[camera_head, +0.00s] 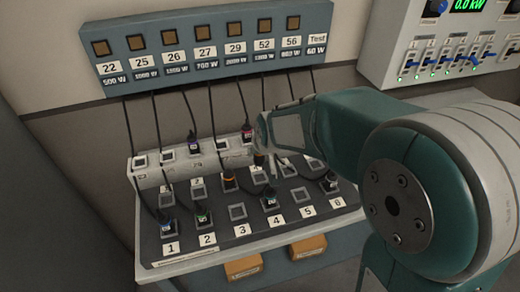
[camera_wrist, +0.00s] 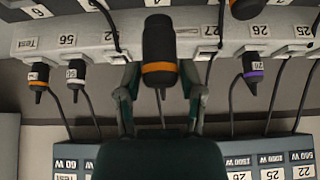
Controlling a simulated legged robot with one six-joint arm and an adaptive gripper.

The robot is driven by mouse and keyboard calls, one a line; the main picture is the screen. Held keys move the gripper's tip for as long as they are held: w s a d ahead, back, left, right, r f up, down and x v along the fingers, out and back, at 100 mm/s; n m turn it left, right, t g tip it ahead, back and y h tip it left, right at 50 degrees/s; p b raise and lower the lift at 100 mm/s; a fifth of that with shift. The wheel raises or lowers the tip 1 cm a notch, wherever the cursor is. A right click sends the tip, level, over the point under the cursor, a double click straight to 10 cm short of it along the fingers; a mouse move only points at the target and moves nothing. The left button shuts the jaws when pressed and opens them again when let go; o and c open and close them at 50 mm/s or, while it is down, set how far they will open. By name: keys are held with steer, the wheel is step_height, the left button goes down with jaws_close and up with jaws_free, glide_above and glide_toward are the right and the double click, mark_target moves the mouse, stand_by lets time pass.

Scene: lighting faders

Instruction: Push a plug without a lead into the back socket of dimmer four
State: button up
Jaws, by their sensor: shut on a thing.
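The slanted dimmer board (camera_head: 190,255) carries two rows of square sockets above labels 1 to 6. My gripper (camera_head: 264,160) is over its back part, shut on a dark plug (camera_head: 258,158). In the wrist view the held plug (camera_wrist: 160,50), black with an orange band, is between my gripper's fingers (camera_wrist: 161,100). A thin line shows below its tip; I cannot tell if it is a lead. The label of dimmer four (camera_head: 275,222) has a plug (camera_head: 268,201) in its front socket.
Several plugs stand on the board, including an orange-banded one (camera_head: 229,183) left of my gripper and a green one (camera_head: 203,217). Leads hang from the numbered wall panel (camera_head: 120,75) to the raised ledge (camera_head: 150,180) and board. A fader box (camera_head: 400,80) is upper right.

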mark_target(261, 163)
steer(key=shift+f, duration=2.7)
steer(key=shift+s+d+f, duration=0.15)
steer(key=shift+f, duration=0.8)
steer(key=o, duration=1.3)
steer(key=shift+c, duration=0.2)
steer(key=shift+r, duration=0.25)
steer(key=v, duration=1.1)
steer(key=shift+r, duration=0.15)
steer(key=shift+s, duration=0.15)
